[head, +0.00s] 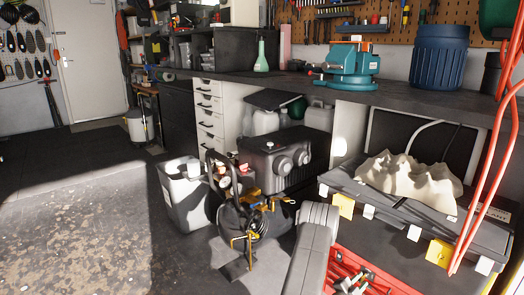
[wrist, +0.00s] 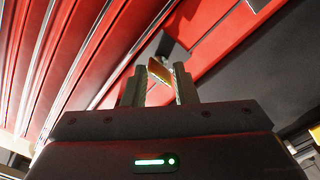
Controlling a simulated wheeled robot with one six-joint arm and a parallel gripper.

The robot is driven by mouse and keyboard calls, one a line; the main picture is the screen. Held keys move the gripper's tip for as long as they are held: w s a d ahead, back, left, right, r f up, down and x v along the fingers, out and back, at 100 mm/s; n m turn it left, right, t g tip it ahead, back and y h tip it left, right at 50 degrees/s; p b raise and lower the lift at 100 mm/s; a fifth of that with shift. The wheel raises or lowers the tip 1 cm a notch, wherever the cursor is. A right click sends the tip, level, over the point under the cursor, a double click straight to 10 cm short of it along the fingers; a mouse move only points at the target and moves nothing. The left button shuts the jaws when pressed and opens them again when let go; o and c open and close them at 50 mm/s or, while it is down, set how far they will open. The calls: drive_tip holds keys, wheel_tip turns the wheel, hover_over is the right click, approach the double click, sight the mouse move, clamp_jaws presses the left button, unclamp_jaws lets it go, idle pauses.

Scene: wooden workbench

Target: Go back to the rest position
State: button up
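In the wrist view, my gripper (wrist: 160,85) has its two dark fingers standing apart with a gap between them. A small tan-orange patch and a pale grey area show in that gap. I see no object clearly held, and I cannot tell what the patch belongs to. Red ribbed panels (wrist: 85,60) fill the upper left beyond the fingers, and a dark grey surface lies at right. In the head view, a grey link of my arm reaches down at the bottom centre, and my gripper cannot be made out there.
A red tray with tools (head: 365,275) lies at lower right, near my arm. Black cases with a crumpled pale cloth (head: 408,178) stand right. A grey bin (head: 185,200) and black machine (head: 285,160) stand before the workbench (head: 400,100), which bears a teal vise (head: 350,68). Floor at left is clear.

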drive_tip(key=shift+m, duration=4.5)
